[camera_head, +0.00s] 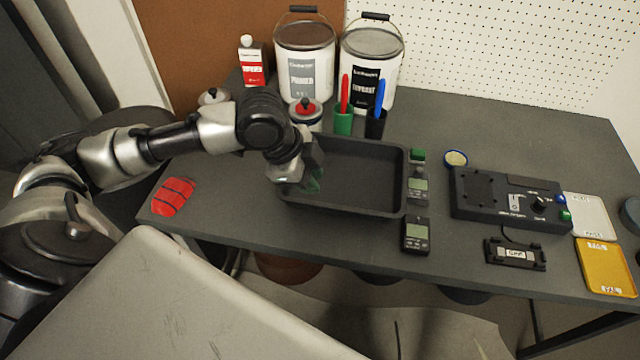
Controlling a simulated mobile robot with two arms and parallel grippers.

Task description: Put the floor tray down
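A dark grey rectangular tray (372,208) is at the middle of the grey worktable, and it looks level. It appears to rest on the tabletop, but I cannot tell whether there is a small gap below it. My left gripper (306,178) is at the tray's left wall, pointing down over the rim. A greenish part shows at its tip inside the tray. The wrist hides most of the fingers, so I cannot tell whether they are closed on the wall. My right gripper is not in view.
Two paint buckets (305,62) and pen cups (343,121) stand behind the tray. Small meters (415,236) and a black control box (511,198) lie to its right. A red object (173,197) lies left. A pale grey panel (180,310) fills the lower left foreground.

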